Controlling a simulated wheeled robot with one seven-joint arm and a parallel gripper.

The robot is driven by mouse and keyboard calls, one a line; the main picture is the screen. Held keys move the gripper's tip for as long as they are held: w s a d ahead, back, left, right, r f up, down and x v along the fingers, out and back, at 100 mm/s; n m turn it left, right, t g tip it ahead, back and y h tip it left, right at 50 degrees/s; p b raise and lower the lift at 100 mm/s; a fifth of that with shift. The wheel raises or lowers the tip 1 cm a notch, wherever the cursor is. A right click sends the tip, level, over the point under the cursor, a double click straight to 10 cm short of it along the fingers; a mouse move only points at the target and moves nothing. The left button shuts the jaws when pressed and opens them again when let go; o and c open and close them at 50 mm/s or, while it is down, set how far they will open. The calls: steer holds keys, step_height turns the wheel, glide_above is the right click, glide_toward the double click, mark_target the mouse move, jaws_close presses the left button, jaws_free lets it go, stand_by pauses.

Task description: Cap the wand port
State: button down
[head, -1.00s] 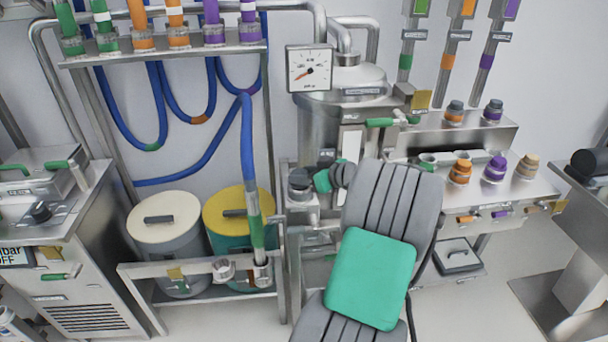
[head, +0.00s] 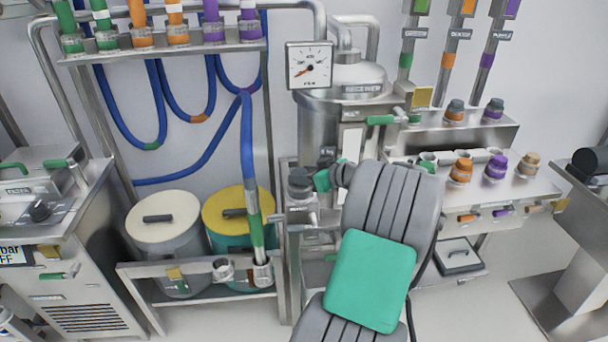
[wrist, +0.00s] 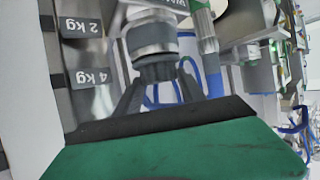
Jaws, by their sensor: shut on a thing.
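A dark grey cap (head: 299,179) sits upright over the steel wand port (head: 301,201) beside the tall steel vessel. The cap also shows in the wrist view (wrist: 152,38), with a lighter band below its dark side. My gripper (wrist: 158,78) is shut on the cap's dark ribbed end, its two fingers coming in from either side. In the head view my green-and-dark wrist is just right of the cap, partly hidden by my grey arm. I cannot tell whether the cap is fully seated. The wand (head: 255,221), green-ended on a blue hose, stands in a holder to the left.
A steel rack (head: 200,268) with a white-lidded bin (head: 163,217) and a yellow-lidded bin (head: 237,204) stands left. The vessel with its gauge (head: 310,66) is behind. A shelf with orange, purple and tan caps (head: 496,168) is right.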

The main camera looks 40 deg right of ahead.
steer(key=c, duration=0.6)
jaws_free()
steer(key=shift+f, duration=0.1)
steer(key=b+v, duration=0.1)
steer(key=v, duration=0.7)
steer(key=shift+w, duration=0.1)
